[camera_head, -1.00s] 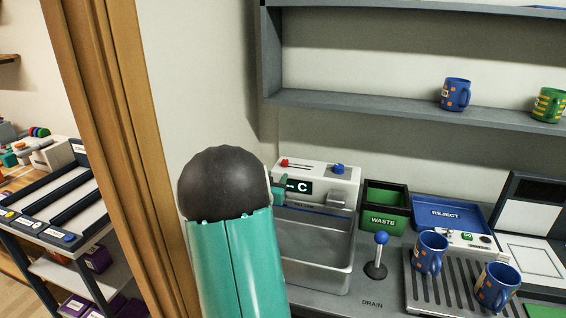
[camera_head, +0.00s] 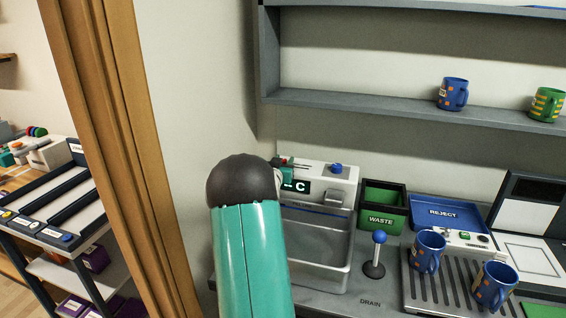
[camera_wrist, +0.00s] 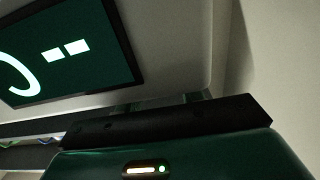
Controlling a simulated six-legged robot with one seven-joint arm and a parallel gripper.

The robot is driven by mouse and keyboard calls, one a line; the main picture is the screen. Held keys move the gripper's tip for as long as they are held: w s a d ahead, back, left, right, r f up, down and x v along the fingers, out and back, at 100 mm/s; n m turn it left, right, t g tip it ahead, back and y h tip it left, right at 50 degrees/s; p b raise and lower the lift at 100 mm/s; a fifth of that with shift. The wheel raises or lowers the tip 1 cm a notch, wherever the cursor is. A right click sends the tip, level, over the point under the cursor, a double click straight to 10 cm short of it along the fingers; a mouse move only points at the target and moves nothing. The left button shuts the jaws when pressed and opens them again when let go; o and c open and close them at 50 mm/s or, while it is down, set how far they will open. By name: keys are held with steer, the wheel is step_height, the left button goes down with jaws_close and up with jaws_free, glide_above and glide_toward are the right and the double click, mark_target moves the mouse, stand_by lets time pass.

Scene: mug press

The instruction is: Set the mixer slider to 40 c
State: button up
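The mixer is the white-topped unit (camera_head: 343,181) above a grey basin, with a blue knob (camera_head: 337,168) on top. Its dark display (camera_head: 303,186) reads a dash and a C in the head view. The slider's red knob is not clearly visible. Finger opening and any contact cannot be made out.
A green WASTE bin (camera_head: 381,206) and a blue REJECT tray (camera_head: 447,212) stand right of the mixer. A blue-topped lever (camera_head: 378,246) stands in front. Two blue mugs (camera_head: 428,251) are on the drain grate (camera_head: 440,290). A grey shelf (camera_head: 390,111) runs above; a wooden post (camera_head: 120,150) is left.

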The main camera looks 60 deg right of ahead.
jaws_close()
steer(key=shift+s+d, duration=0.15)
steer(key=shift+s, duration=0.85)
steer(key=shift+s+d, duration=0.15)
steer(key=shift+s, duration=0.85)
steer(key=shift+o, duration=0.7)
jaws_free()
steer(key=s+a, duration=0.2)
steer(key=a, duration=1.1)
steer(key=shift+a, duration=0.3)
